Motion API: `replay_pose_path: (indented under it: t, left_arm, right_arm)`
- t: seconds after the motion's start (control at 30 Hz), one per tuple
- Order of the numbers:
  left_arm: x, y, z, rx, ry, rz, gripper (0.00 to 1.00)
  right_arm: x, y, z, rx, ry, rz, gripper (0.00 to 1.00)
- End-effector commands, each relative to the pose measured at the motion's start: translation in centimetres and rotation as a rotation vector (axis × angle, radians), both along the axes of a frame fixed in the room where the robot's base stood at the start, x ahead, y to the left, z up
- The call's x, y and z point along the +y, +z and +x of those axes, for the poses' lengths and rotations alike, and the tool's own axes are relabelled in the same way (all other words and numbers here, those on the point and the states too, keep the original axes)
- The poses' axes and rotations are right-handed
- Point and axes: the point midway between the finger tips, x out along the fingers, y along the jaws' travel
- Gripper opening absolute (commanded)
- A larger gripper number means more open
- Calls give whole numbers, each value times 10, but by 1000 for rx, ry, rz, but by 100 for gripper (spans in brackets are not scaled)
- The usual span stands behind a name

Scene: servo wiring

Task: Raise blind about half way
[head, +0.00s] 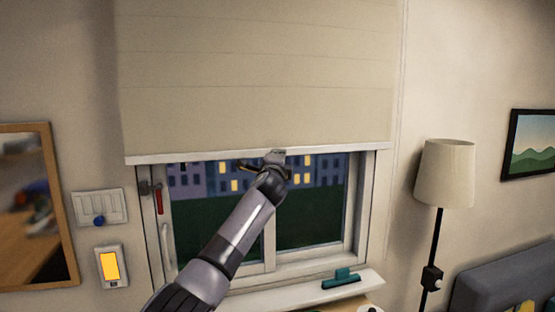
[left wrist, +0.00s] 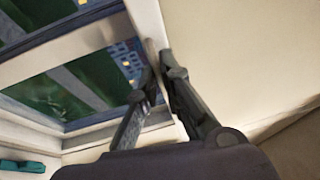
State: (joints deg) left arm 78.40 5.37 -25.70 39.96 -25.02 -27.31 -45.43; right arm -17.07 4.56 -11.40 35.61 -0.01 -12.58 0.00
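The beige blind (head: 258,80) hangs over the upper part of the window, its pale bottom bar (head: 200,157) just above the dark panes. A small grey piece shows at the middle of the bar, by my fingertips. My left gripper (head: 272,163) is at that spot, its arm rising from below. In the left wrist view, the fingers of my left gripper (left wrist: 162,75) close in on the bar's edge (left wrist: 148,20) from both sides, with the blind (left wrist: 245,60) to the right. The exact contact is partly hidden. My right gripper is out of view.
The window (head: 310,215) shows lit buildings outside. A teal squeegee (head: 341,278) lies on the sill. A red-handled item (head: 159,199) hangs at the left frame. A switch panel (head: 99,207) and a lit yellow switch (head: 110,266) are left; a floor lamp (head: 445,175) stands right.

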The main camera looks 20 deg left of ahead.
Motion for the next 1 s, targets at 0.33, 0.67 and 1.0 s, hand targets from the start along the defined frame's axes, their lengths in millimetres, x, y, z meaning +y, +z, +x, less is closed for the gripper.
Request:
replay_pose_path:
  t: [0.33,0.67,1.0]
  left_arm:
    - [0,-1,0,0,-1,-1,26]
    - [-1,-1,-3,-2,-2,-2,26]
    - [-6,-6,-34,-1,-4,-1,26]
  right_arm:
    - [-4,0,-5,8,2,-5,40]
    - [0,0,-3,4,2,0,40]
    - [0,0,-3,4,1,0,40]
